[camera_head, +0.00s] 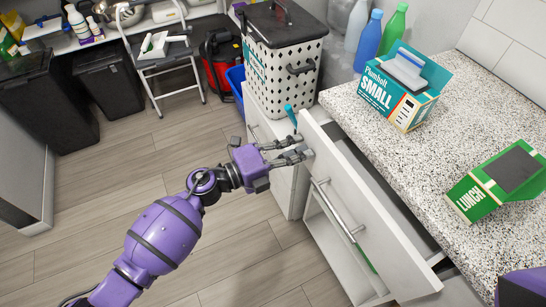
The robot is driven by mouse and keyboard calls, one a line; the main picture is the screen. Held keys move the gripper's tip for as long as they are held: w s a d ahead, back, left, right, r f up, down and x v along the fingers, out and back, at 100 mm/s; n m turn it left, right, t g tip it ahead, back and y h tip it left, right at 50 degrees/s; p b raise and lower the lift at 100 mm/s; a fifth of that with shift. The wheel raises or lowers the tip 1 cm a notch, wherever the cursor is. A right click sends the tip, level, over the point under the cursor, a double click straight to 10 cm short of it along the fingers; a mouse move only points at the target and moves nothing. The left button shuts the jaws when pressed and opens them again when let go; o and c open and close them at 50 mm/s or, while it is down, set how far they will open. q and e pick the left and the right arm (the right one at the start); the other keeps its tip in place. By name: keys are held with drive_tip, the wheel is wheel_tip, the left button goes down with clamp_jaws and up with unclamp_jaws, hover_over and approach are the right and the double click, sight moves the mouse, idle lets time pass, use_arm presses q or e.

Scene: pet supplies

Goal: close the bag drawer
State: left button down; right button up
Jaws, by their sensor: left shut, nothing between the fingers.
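The drawer (365,205) under the speckled counter is pulled out, with a white front panel and a long metal bar handle (338,212). A dark gap shows between its front and the cabinet; the contents are mostly hidden. My left gripper (302,147) is shut and empty. Its fingertips are at the far upper end of the drawer front, close to its edge; I cannot tell whether they touch it. Only a purple and black part of my right arm shows at the bottom right corner; its gripper is out of view.
The speckled counter (440,150) carries a Plumbolt SMALL box (400,95), a green LUNCH box (478,198) and several bottles (368,40). A white perforated hamper (285,65) stands beyond the drawer. A step stool (160,55) and bins (110,80) stand farther back. The wood floor at left is clear.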

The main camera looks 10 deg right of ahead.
use_arm(q)
drive_tip(key=x, duration=0.6)
drive_tip(key=shift+w+d, duration=0.15)
drive_tip(key=shift+d, duration=0.5)
drive_tip(key=shift+d+r, duration=0.1)
